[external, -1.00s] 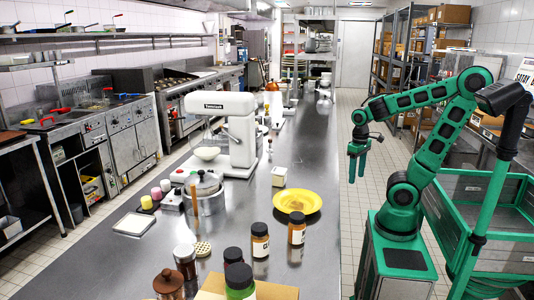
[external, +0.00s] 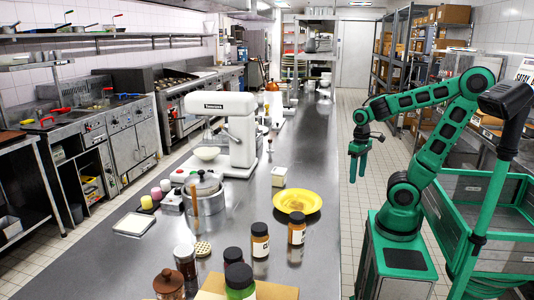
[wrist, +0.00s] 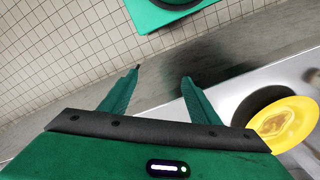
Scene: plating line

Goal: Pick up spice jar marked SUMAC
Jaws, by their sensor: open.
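Several spice jars stand at the near end of the steel counter. Two orange-brown jars with dark lids and white labels, the left one (external: 260,242) and the right one (external: 297,231), stand near the yellow plate. A dark red-brown jar (external: 185,262) stands further left, and a dark-lidded jar (external: 233,256) stands near the cardboard box. The labels are too small to read, so I cannot tell which is SUMAC. My gripper (external: 358,171) hangs empty over the aisle, right of the counter. In the wrist view its fingers (wrist: 160,80) are apart with nothing between them.
A yellow plate (external: 298,201) lies on the counter and shows in the wrist view (wrist: 286,122). A cardboard box (external: 272,291), a green jar (external: 240,291), a pot (external: 207,201) and a stand mixer (external: 238,140) are also on the counter. The counter's right strip is clear.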

